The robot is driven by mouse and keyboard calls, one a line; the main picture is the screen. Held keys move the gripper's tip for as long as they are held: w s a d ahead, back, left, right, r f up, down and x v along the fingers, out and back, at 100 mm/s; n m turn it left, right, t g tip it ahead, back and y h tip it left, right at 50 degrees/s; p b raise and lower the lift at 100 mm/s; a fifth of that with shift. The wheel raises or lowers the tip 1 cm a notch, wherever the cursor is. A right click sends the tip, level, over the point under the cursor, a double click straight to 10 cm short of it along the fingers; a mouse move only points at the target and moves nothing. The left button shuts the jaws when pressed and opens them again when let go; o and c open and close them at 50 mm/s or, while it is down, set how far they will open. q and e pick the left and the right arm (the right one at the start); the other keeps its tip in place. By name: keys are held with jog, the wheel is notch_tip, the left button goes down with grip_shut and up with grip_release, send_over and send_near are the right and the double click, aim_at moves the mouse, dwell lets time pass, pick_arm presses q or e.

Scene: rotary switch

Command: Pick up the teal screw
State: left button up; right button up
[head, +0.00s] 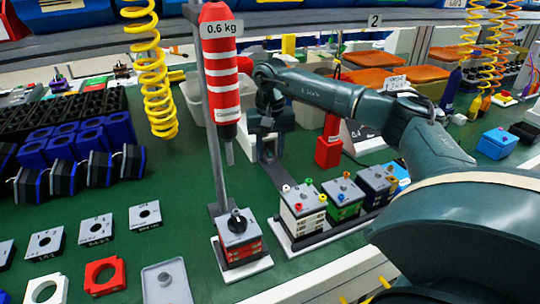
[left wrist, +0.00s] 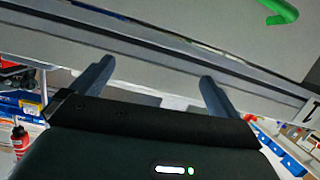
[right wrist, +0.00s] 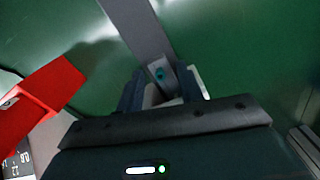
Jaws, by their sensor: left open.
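A small teal spot, which looks like the teal screw (right wrist: 160,73), shows in the right wrist view at the near end of a flat grey strip (right wrist: 138,25). My right gripper (right wrist: 163,85) has its fingers on either side of this end, pointing down; whether they touch it is unclear. In the head view my right gripper (head: 268,120) is over the green table behind the switch blocks, and the screw cannot be made out there. My left gripper (left wrist: 150,80) shows only in its own wrist view, open and empty, facing a grey surface away from the table.
A red-and-white hanging tool (head: 221,70) on a grey post stands left of my right gripper. A red block (head: 328,150) stands close on its right. Switch blocks with coloured knobs (head: 303,208) stand in front. Blue-black parts (head: 60,150) fill the left of the table.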

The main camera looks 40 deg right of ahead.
aim_at(270, 152)
jog(key=shift+c, duration=0.4)
pick_arm(q)
jog(key=shift+f, duration=0.1)
pick_arm(e)
grip_shut()
pick_arm(q)
jog(key=shift+r+p, duration=0.35)
jog(key=shift+p, duration=0.4)
pick_arm(e)
notch_tip(270, 152, up, 10)
jog(key=shift+r, duration=0.1)
